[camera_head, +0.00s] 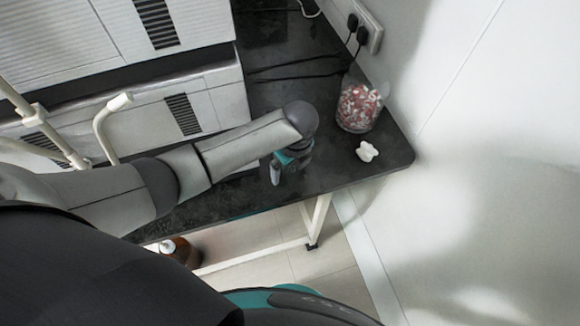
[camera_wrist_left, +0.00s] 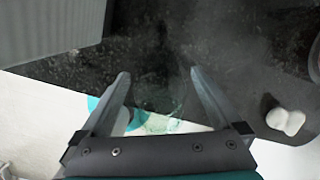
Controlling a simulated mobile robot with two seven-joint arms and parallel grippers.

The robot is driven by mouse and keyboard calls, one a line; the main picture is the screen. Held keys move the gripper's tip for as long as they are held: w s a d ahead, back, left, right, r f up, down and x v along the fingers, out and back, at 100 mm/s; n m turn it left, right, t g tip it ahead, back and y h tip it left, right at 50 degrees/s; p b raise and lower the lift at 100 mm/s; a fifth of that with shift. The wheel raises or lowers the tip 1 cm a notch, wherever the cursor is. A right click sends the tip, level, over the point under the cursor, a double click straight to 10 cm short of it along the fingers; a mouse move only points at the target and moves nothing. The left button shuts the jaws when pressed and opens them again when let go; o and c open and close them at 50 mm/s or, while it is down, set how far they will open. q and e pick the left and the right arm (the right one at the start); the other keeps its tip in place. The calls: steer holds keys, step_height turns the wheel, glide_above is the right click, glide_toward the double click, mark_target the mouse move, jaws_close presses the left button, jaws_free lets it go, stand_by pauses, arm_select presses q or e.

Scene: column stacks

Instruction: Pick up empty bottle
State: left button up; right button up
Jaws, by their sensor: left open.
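My left gripper (camera_head: 283,168) is over the front part of the black bench in the head view, partly covered by my own arm. In the left wrist view the two fingers (camera_wrist_left: 157,75) are spread wide apart. A faint, clear, glass-like shape (camera_wrist_left: 168,98) shows between the fingers near the bench edge; it may be the empty bottle, but its outline is hard to make out. I cannot tell whether the fingers touch it. A brown bottle with a white cap (camera_head: 180,250) stands low, below the bench. My right gripper is not in view.
The black bench (camera_head: 335,172) carries a clear jar of red and white pieces (camera_head: 360,105) and a small white lobed object (camera_head: 367,152), right of my gripper. Large white ribbed equipment (camera_head: 160,60) stands to the left. Black cables and a wall socket are at the back.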

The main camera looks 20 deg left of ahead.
arm_select(q)
steer(key=c, duration=1.4)
steer(key=shift+c, duration=0.5)
steer(key=shift+r, duration=0.15)
